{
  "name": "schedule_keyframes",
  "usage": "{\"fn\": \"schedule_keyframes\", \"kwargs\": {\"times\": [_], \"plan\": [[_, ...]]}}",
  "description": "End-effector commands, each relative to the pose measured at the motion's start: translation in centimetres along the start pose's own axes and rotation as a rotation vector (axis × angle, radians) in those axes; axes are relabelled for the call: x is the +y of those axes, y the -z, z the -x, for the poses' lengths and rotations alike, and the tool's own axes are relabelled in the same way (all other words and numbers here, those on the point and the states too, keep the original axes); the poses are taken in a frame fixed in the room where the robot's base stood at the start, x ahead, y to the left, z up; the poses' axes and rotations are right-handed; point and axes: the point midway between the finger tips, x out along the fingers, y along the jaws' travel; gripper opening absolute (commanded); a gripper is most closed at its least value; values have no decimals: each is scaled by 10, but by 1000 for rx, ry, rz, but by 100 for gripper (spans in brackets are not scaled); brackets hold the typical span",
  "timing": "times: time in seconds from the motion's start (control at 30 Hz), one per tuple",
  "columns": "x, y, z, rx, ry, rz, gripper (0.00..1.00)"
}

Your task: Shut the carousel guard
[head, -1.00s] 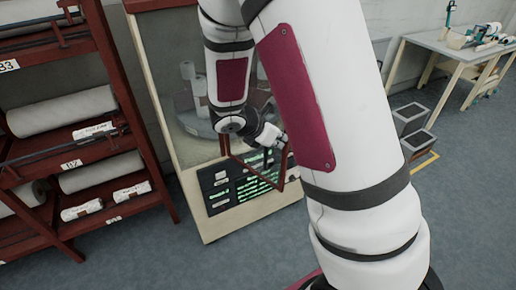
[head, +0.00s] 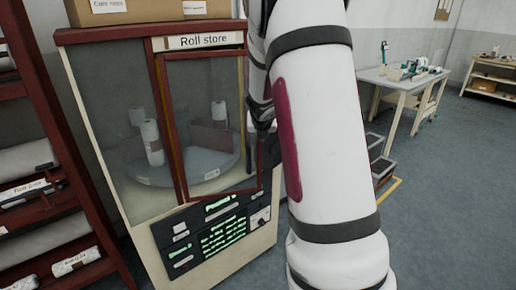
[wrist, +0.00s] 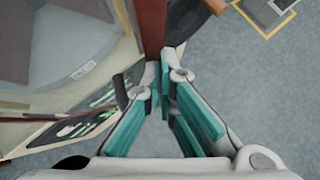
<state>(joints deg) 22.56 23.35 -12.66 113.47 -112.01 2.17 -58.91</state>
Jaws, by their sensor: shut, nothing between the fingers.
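The carousel guard (head: 208,125) is a clear panel in a dark red frame on the front of the roll store cabinet (head: 110,140). Its lower edge overlaps the top of the control panel, so it looks slightly ajar; my arm hides part of its right side. Behind it, the round carousel (head: 185,168) carries white rolls. In the wrist view, my gripper (wrist: 164,76) has its fingertips together, with nothing between them, close to a dark red upright (wrist: 152,28). I cannot tell whether they touch it. In the head view my gripper is hidden by my arm.
A control panel (head: 212,232) with green displays sits below the guard. A dark red roll rack (head: 40,190) stands at left. Grey bins (head: 380,168) stand on the floor at right, near a table (head: 405,82).

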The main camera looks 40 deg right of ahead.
Motion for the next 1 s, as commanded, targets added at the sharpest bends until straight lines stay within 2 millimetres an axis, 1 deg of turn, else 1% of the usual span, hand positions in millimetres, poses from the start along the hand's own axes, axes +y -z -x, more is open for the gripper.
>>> {"fn": "schedule_keyframes", "kwargs": {"times": [0.03,0.4,0.53,0.7,1.0], "plan": [[1,-6,-8,-1,-17,17,0],[18,-49,-50,-1,-169,172,0],[24,-61,-62,-1,-224,224,0],[32,-73,-73,-1,-314,315,0],[42,-82,-82,0,-390,389,0]]}}
